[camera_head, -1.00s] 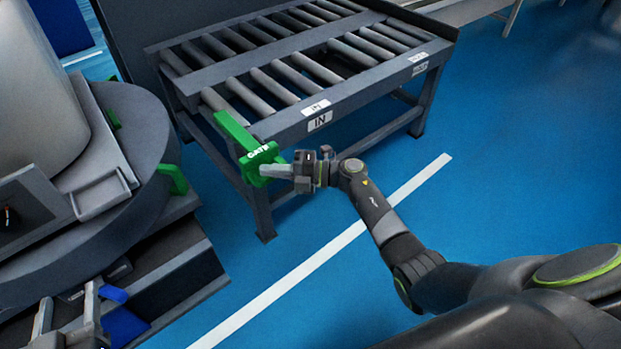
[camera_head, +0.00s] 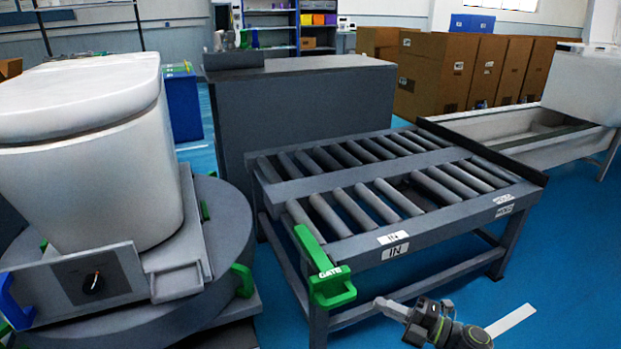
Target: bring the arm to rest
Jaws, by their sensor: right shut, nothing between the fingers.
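My right gripper (camera_head: 392,308) shows at the bottom, right of the middle, with its arm cut off by the lower edge. It is shut and empty. It is in front of the roller table (camera_head: 415,247), to the right of the green gate handle (camera_head: 331,286) and apart from it. The gate handle sits at the table's near left corner, by the IN label. My left gripper does not show.
Cardboard boxes (camera_head: 437,72) and a trough (camera_head: 520,125) are at the back right. Blue floor (camera_head: 570,270) is clear at the right.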

